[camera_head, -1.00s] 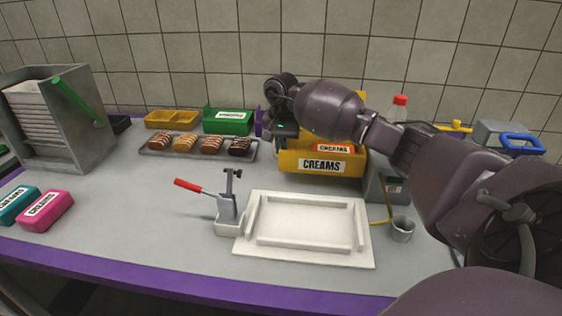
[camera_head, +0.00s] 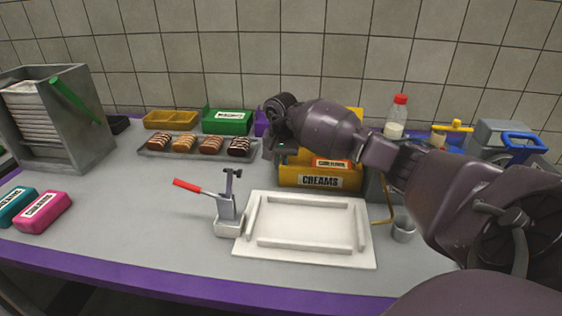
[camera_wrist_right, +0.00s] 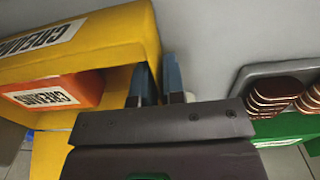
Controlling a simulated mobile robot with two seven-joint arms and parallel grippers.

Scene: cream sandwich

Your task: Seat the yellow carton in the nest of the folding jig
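A yellow box labelled CREAMS (camera_head: 306,180) stands at the back centre with an orange carton (camera_head: 333,163) in it. I cannot make out a separate yellow carton. The yellow box (camera_wrist_right: 130,28) and the orange carton (camera_wrist_right: 62,94) also fill the left of the right wrist view. My right gripper (camera_wrist_right: 158,78) is at the box's side edge, its two blue-grey fingers a little apart. I cannot tell whether they touch the edge. The folding jig (camera_head: 305,227) is a white plate with raised rails around an empty nest. My left gripper is not in view.
A red-handled clamp (camera_head: 226,210) stands at the jig's left edge, a metal cup (camera_head: 403,231) at its right. A tray of pastries (camera_head: 152,153) and a green bin (camera_head: 227,121) lie left of my gripper. Pink (camera_head: 43,211) and teal (camera_head: 14,206) cartons sit far left.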

